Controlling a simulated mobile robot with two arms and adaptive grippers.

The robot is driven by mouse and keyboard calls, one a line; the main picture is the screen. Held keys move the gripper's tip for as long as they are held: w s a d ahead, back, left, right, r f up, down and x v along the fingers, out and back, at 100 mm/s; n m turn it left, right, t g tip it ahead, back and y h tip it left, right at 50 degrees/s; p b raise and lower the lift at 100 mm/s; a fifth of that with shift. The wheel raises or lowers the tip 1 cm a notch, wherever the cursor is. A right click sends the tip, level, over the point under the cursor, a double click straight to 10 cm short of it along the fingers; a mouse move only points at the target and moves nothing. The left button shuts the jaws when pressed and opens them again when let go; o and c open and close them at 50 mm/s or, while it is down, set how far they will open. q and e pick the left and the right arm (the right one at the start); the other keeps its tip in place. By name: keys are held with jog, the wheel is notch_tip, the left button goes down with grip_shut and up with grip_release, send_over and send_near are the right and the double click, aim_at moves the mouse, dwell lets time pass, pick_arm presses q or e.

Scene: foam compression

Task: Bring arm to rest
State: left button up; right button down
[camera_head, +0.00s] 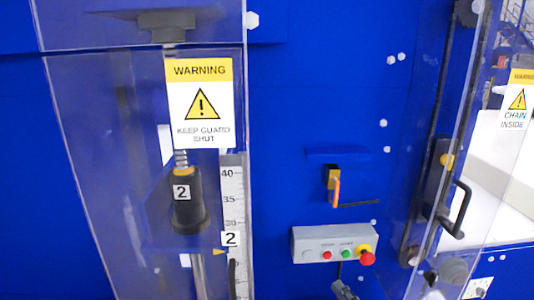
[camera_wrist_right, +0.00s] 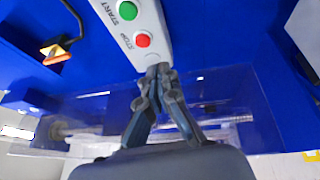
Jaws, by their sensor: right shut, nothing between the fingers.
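My right gripper (camera_head: 343,288) shows only in part at the bottom of the head view, below the control box. In the right wrist view its fingers (camera_wrist_right: 158,76) are together and empty. The fingertips lie at the lower end of the grey control box (camera_wrist_right: 137,30), near the red stop button (camera_wrist_right: 143,40); I cannot tell whether they touch it. The green start button (camera_wrist_right: 128,11) is further up. In the head view the control box (camera_head: 312,244) has small buttons and a red mushroom button (camera_head: 367,258). My left gripper is not in view.
A clear guard with a warning sign (camera_head: 200,104) covers a spring column and a black cylinder marked 2 (camera_head: 187,200), beside a scale (camera_head: 232,190). A second clear guard with a black handle (camera_head: 458,210) is at right. An orange-handled switch (camera_head: 335,186) sits above the box.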

jog(key=s+d+f+m+g+h, duration=0.1)
jog(key=s+f+m+g+h, duration=0.3)
jog(key=s+m, duration=0.45)
jog(key=s+f+m+g+h, duration=0.1)
jog(key=s+f+m+g, duration=0.45)
jog(key=s, duration=0.65)
jog(key=s+d+f+m+g+h, duration=0.1)
jog(key=s+f+m+g+h, duration=0.3)
jog(key=s+m, duration=0.5)
notch_tip(320, 180, down, 26)
jog(key=s+n+g+y, duration=0.1)
jog(key=s+n+g, duration=0.1)
jog(key=s+d+f, duration=0.2)
jog(key=s+f, duration=1.4)
jog(key=shift+s+d+f+g, duration=0.15)
jog(key=shift+s+d+g, duration=0.1)
jog(key=shift+d+g, duration=0.15)
